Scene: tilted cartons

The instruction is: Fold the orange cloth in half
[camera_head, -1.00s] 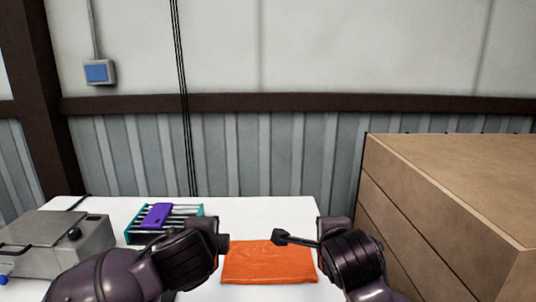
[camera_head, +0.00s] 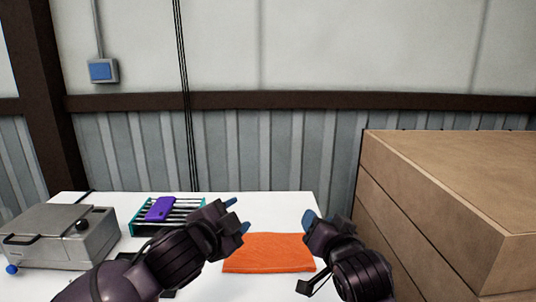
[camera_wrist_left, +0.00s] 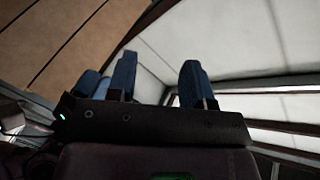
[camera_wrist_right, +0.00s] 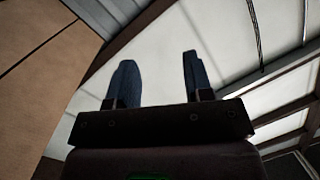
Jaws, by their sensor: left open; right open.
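The orange cloth (camera_head: 268,253) lies flat on the white table (camera_head: 290,207), a rough rectangle near the table's front. My left gripper (camera_head: 238,214) is open and empty, above the cloth's left side in the head view. Its blue fingers also show spread apart in the left wrist view (camera_wrist_left: 158,82). My right gripper (camera_head: 312,222) is at the cloth's right side in the head view, its fingers partly hidden by its own body. The right wrist view shows its fingers (camera_wrist_right: 157,80) apart with nothing between them. Neither wrist view shows the cloth.
A teal rack (camera_head: 185,212) with a purple object (camera_head: 160,209) on it stands left of the cloth. A grey metal box (camera_head: 58,236) stands at the table's left. Large brown cartons (camera_head: 455,185) rise close to the table's right side.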

